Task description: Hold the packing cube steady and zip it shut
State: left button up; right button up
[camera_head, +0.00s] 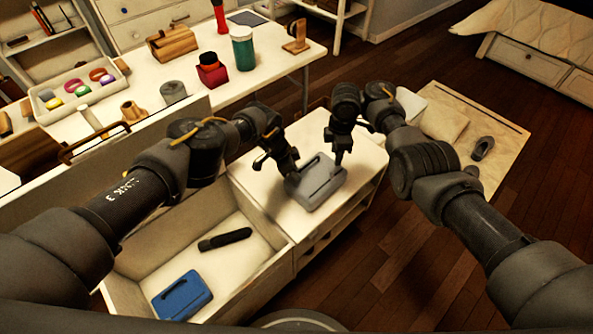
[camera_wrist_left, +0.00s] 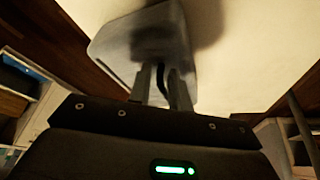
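The grey packing cube (camera_head: 318,187) lies flat on the white top of a low cabinet. A raised strip runs along its upper side; whether the zip is open or shut is too small to tell. My left gripper (camera_head: 278,166) points down at the cube's left edge. In the left wrist view its fingers (camera_wrist_left: 163,88) are at the grey cube (camera_wrist_left: 112,48), a little apart, with a dark strip between them; I cannot tell whether they grip it. My right gripper (camera_head: 338,160) points down at the cube's far right edge; its fingertips are too small to read.
An open drawer or bin (camera_head: 150,262) at the lower left holds a blue case (camera_head: 183,297) and a dark elongated object (camera_head: 225,239). A table behind carries a green jar (camera_head: 243,50) and a compartment tray (camera_head: 45,95). The cabinet top (camera_head: 262,182) is otherwise bare.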

pick_arm(q)
jog(key=shift+w+d+f, duration=0.1)
jog(key=shift+d+f, duration=0.1)
jog(key=shift+f, duration=0.1)
grip_shut()
dwell(0.7)
